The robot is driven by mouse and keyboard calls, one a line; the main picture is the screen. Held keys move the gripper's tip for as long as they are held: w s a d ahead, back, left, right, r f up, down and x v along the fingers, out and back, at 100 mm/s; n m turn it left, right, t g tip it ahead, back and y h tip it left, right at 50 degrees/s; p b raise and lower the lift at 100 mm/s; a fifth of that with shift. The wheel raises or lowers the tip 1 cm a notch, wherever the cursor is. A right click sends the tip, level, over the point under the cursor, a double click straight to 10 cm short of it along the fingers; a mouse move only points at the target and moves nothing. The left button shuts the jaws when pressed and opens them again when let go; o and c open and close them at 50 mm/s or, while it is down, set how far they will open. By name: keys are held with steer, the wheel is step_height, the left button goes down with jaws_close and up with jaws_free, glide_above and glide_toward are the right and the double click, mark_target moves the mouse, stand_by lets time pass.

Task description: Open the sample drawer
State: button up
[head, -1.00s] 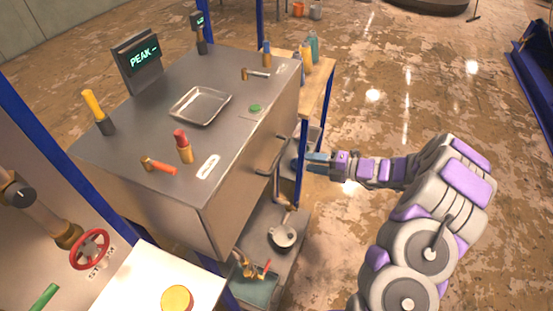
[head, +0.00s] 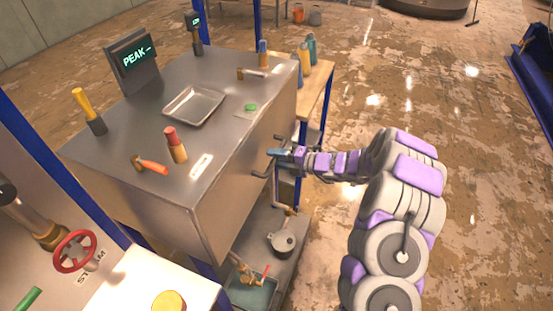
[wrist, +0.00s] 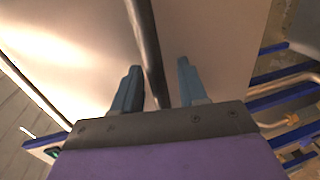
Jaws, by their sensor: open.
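The sample drawer (head: 232,170) is the broad metal front of the grey workbench, facing right in the head view, and it looks shut. Its dark bar handle (head: 262,172) stands out from the front, and my gripper covers part of it. My gripper (head: 279,153) is at the handle, with its blue-grey fingers pointing at the drawer front. In the wrist view the handle bar (wrist: 147,50) runs between the two open fingers (wrist: 157,85), nearer the left one. A gap shows on the right side, and the fingers are not closed on the bar.
A lower shelf holds a pot (head: 284,244). A blue post (head: 299,180) stands close to my gripper.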

steer(key=shift+a, duration=0.4)
steer(key=c, duration=0.4)
jaws_close()
steer(key=shift+s+d, duration=0.1)
steer(key=shift+d, duration=0.1)
steer(key=f+p+v, duration=0.2)
steer(key=p+v, duration=0.6)
steer(key=v, duration=0.6)
steer(key=d+f+p+v, duration=0.1)
steer(key=f+p+v, duration=0.2)
steer(key=p+v, duration=0.5)
steer(key=v, duration=0.6)
steer(key=shift+s+f, duration=0.2)
steer(key=shift+f, duration=0.05)
